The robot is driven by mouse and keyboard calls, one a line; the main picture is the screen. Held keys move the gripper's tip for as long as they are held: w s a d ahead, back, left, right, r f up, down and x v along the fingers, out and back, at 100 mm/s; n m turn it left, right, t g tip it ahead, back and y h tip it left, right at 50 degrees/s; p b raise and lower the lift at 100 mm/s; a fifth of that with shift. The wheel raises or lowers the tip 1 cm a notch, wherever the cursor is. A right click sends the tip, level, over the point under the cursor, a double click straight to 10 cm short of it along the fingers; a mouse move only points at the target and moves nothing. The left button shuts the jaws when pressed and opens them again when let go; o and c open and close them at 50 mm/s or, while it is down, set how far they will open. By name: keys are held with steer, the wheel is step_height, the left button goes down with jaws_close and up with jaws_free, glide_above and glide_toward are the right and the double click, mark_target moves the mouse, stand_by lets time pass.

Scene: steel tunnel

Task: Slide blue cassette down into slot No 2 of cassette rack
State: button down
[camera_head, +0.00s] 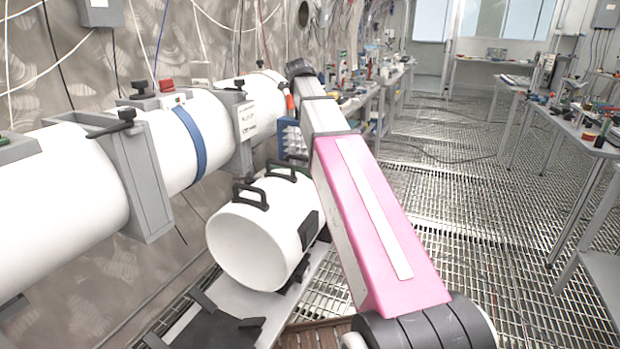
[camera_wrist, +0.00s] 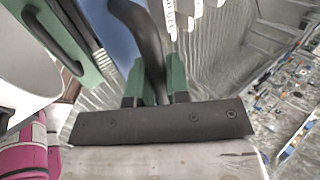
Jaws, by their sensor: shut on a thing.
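In the wrist view, my gripper (camera_wrist: 155,85) has green finger pads closed on a dark curved handle. The handle stands in front of a blue panel (camera_wrist: 112,30), which appears to be the blue cassette; most of it is outside the picture. White labelled tabs (camera_wrist: 183,14) show beyond the handle at the top; their text is too small to read. In the head view, my arm reaches away and its far end hides the gripper. A blue-framed piece with pale compartments (camera_head: 292,138) shows beside my arm; I cannot tell whether it is the rack. Slot No 2 cannot be made out.
A green panel with a dark handle (camera_wrist: 55,38) is close on the left in the wrist view. A long white pipe (camera_head: 185,135) runs along the left wall.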

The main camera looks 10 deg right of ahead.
step_height(320, 180, down, 16)
steer(key=shift+r, duration=0.15)
stand_by(0.6)
steer(key=c, duration=1.1)
jaws_free()
steer(key=v, duration=1.2)
steer(key=shift+s, duration=0.15)
